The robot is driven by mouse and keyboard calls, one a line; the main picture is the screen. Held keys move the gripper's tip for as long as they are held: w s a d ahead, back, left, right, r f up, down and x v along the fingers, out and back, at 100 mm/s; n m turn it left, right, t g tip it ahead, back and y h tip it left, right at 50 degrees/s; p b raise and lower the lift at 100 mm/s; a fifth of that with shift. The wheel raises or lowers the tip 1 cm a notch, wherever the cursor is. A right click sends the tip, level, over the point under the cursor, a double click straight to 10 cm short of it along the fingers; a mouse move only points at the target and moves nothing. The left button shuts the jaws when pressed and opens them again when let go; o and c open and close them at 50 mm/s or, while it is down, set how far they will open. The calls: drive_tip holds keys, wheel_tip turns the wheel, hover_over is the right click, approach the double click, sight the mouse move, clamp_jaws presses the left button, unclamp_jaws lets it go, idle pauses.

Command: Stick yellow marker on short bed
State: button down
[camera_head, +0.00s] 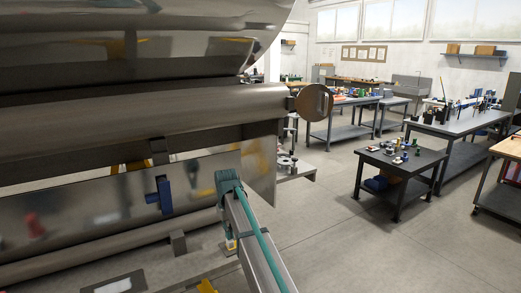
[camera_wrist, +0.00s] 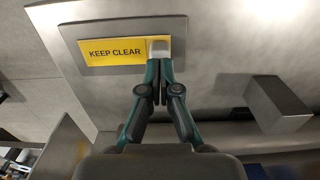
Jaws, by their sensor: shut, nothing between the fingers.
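The yellow marker (camera_wrist: 108,52) reads "KEEP CLEAR" and lies on a grey rectangular plate (camera_wrist: 178,25) in the upper part of the wrist view. Grey plate shows around most of it. Whether this plate is the short bed, I cannot tell. My gripper (camera_wrist: 159,68) is shut, its teal fingers together at the marker's right end. A small pale block (camera_wrist: 158,47) shows just beyond the fingertips, beside or over that end. Whether the fingertips touch it is unclear. In the head view I cannot make out the fingers.
A large polished tank (camera_head: 130,60) fills the left of the head view, with a long metal roll (camera_head: 150,115) below it. A grey block (camera_wrist: 275,105) stands right of my fingers. Workbenches (camera_head: 455,122) and a low dark table (camera_head: 400,160) stand at right, with open floor before them.

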drive_tip(key=shift+f, duration=0.6)
idle(0.5)
drive_tip(key=shift+r+p, duration=1.65)
drive_tip(key=shift+r, duration=1.45)
